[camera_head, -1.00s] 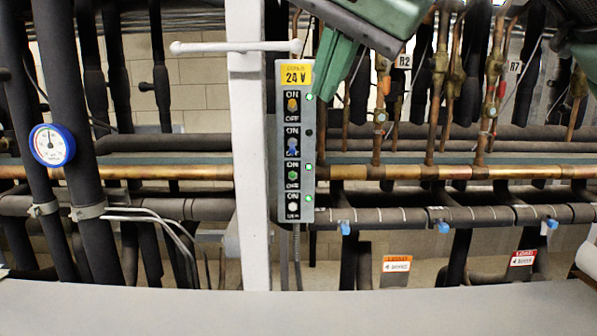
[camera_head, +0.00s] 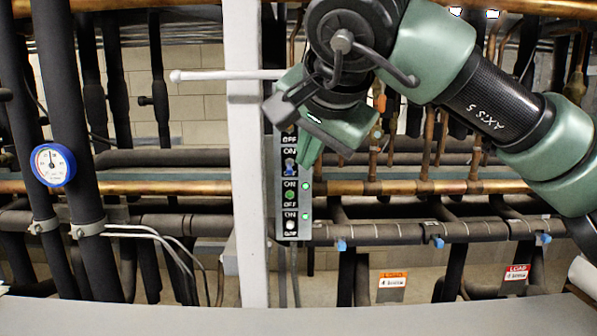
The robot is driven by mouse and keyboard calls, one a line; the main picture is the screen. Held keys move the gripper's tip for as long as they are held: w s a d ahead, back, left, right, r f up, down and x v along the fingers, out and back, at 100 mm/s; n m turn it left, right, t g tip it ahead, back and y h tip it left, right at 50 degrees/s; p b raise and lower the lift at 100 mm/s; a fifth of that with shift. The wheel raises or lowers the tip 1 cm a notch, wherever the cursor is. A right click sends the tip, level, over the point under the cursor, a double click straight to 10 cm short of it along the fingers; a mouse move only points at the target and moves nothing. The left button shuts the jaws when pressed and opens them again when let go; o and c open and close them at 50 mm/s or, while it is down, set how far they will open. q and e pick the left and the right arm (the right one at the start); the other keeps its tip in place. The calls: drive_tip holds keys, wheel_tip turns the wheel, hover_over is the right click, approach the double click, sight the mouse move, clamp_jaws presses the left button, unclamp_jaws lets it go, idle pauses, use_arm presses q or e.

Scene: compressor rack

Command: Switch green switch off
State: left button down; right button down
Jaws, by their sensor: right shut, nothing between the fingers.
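The narrow grey switch panel (camera_head: 291,238) is fixed beside the white post. The green switch (camera_head: 290,194) sits between ON and OFF labels, with a lit green lamp (camera_head: 306,186) to its right. Its lever's tilt is too small to tell. The blue switch (camera_head: 290,165) is just above it and the white switch (camera_head: 290,225) below it. My right gripper (camera_head: 304,163) is shut and empty, pointing down in front of the panel. It hides the panel's top, and its tip appears above and right of the green switch. Contact cannot be told. My left gripper is out of view.
A white post (camera_head: 246,180) with a white horizontal rod (camera_head: 215,75) stands left of the panel. Copper and black pipes run behind and to the right. A round blue gauge (camera_head: 52,165) is at left. A grey surface (camera_head: 200,320) spans the front.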

sight(290, 194)
drive_tip(key=p+x, duration=0.2)
drive_tip(key=x, duration=0.6)
drive_tip(key=shift+w+r, duration=0.1)
drive_tip(key=shift+w+a+f+p, duration=0.1)
drive_tip(key=shift+w+f+p, duration=0.3)
drive_tip(key=shift+f, duration=0.1)
drive_tip(key=shift+s+f+b, duration=0.1)
drive_tip(key=shift+f+b, duration=0.15)
drive_tip(key=shift+b, duration=0.45)
drive_tip(key=shift+s+f+t+b, duration=0.25)
drive_tip(key=shift+t+b, duration=0.65)
drive_tip(key=shift+b, duration=1.7)
drive_tip(key=f+t+b, duration=0.1)
drive_tip(key=b, duration=0.3)
drive_tip(key=s+f+t+b, duration=0.1)
drive_tip(key=b, duration=0.4)
drive_tip(key=shift+r+n+p, duration=0.3)
drive_tip(key=shift+r, duration=0.25)
